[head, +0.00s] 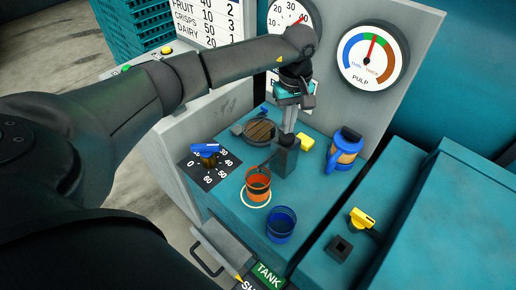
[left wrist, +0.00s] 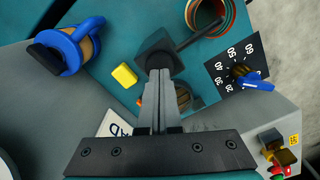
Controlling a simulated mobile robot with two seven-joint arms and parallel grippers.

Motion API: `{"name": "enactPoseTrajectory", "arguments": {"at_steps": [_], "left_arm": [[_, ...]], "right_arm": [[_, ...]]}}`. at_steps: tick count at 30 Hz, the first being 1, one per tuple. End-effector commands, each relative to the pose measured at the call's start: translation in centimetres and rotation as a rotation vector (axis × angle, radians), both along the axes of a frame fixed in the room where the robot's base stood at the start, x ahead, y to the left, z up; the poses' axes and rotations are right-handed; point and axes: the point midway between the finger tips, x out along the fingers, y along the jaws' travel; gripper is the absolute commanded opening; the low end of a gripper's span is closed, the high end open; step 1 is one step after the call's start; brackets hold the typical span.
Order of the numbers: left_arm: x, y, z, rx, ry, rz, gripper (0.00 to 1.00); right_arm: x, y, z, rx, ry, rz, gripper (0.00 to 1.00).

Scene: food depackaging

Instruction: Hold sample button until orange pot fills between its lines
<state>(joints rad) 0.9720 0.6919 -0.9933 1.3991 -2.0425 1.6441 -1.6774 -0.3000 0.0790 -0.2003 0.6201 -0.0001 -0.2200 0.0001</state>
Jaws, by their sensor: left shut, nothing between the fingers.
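The orange pot (head: 257,188) stands upright in a white ring on the teal bench; part of it shows at the top of the left wrist view (left wrist: 206,14). Its lines and fill level are too small to read. A dark square post (head: 285,158) has a thin spout reaching over to the pot. My left gripper (head: 288,131) is shut and empty, pointing down, with its tips at the top of the post (left wrist: 158,55). Whether they touch is unclear. The sample button is not clearly visible; the fingers may hide it. My right gripper is not in view.
A blue cup (head: 281,224) stands in front of the pot. A black dial with a blue knob (head: 206,152) is left. A yellow block (head: 305,142) and a blue-handled jug (head: 344,150) are right. The PULP gauge (head: 371,56) stands behind.

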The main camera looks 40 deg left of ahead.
Motion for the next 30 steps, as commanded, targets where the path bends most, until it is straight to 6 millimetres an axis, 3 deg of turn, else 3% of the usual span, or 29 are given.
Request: {"name": "enactPoseTrajectory", "arguments": {"at_steps": [24, 30], "left_arm": [[0.0, 0.0, -2.6, 0.000, 0.000, 0.001, 0.00], [0.0, 0.0, -2.5, 0.001, 0.001, 0.001, 0.00]], "right_arm": [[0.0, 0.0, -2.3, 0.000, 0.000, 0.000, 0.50], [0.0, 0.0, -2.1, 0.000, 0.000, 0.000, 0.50]]}}
